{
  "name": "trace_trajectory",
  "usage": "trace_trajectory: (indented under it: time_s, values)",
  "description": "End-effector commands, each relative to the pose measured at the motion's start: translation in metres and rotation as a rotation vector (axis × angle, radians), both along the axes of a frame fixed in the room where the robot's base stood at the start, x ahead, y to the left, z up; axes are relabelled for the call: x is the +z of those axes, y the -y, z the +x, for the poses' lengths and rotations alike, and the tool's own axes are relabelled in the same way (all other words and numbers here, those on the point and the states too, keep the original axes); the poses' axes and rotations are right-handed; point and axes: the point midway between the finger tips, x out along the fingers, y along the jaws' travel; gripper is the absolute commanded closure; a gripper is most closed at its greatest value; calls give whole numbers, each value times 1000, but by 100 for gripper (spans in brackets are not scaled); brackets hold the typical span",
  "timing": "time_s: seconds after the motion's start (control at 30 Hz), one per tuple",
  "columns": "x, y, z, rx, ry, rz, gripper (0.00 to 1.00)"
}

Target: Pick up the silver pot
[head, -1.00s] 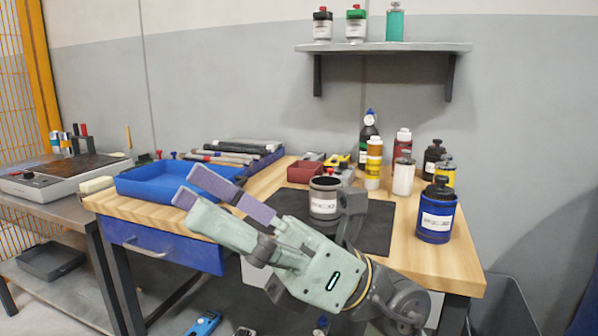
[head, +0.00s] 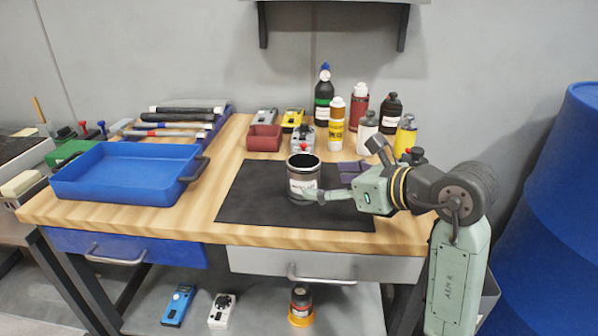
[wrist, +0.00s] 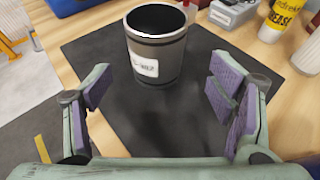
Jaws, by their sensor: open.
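The silver pot (head: 303,179) is a grey cylinder with a dark open top and a white label. It stands upright on the black mat (head: 250,197) on the workbench. In the wrist view the pot (wrist: 157,50) stands just ahead, between the lines of the two fingers and a little left of centre. My gripper (wrist: 165,95) is open and empty, its purple finger pads apart. In the head view my gripper (head: 335,182) is low beside the pot's right side, and one finger overlaps the pot's lower edge. I cannot tell whether it touches.
A blue tray (head: 125,172) lies on the left of the bench. A dark red bin (head: 264,138) stands behind the mat. Several bottles, including a yellow one (head: 336,122), stand at the back right. A blue barrel (head: 560,190) is at the far right.

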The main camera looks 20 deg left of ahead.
Motion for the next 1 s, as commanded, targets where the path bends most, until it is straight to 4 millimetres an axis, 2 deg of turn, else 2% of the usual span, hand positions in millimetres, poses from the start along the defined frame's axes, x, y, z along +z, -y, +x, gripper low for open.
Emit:
trace_trajectory:
  time_s: [0.1,0.27,0.6,0.9,1.0]
  values:
    - [-6,-15,6,5,-1,2,24]
    - [-9,-25,10,4,-1,2,24]
    - [-21,-66,25,5,-1,3,24]
    - [-24,-69,28,2,1,2,24]
    - [-23,-69,28,2,1,2,30]
